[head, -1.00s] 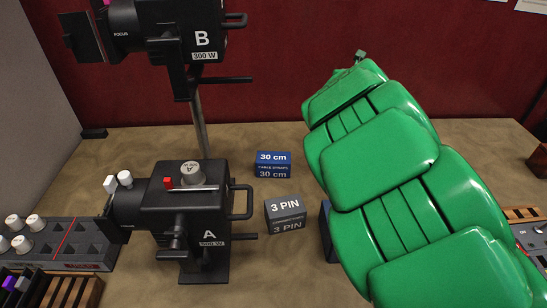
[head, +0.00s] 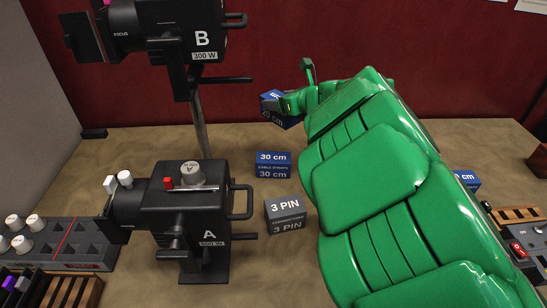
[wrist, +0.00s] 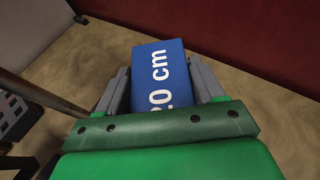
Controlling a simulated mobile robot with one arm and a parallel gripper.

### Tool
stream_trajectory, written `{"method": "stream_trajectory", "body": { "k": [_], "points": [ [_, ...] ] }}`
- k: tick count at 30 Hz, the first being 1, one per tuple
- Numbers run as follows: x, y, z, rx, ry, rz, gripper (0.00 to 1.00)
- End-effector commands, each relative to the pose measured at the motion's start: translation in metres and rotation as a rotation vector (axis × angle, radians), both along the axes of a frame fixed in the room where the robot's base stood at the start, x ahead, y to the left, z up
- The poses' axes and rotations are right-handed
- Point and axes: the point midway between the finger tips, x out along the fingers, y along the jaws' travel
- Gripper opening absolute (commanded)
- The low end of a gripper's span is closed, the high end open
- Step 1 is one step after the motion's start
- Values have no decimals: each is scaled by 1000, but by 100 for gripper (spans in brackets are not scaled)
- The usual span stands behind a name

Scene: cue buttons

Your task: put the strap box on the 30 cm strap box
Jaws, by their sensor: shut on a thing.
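My gripper (head: 290,103) is shut on a blue strap box (head: 273,118) and holds it in the air, tilted, near the red back wall. In the wrist view the held strap box (wrist: 160,65) sits between the two grey fingers and reads "20 cm", its first digit partly covered. The 30 cm strap box (head: 273,165), blue with white print, lies on the table below the held box and apart from it. Its top is clear.
A grey 3 PIN box (head: 285,213) stands in front of the 30 cm box. Lamp A (head: 185,215) and lamp B (head: 165,40) on its pole are at left. Another blue box (head: 467,179) shows partly behind my arm at right.

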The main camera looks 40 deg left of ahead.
Motion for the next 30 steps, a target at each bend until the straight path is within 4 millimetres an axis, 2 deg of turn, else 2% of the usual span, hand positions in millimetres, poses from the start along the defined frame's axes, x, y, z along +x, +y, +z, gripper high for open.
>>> {"method": "stream_trajectory", "body": {
  "k": [7,15,23,30],
  "points": [
    [-29,0,0,9,5,119,34],
    [-29,1,-36,7,9,114,34],
    [-28,1,-56,10,9,113,34],
    [-29,2,-85,9,8,116,34]
  ]
}}
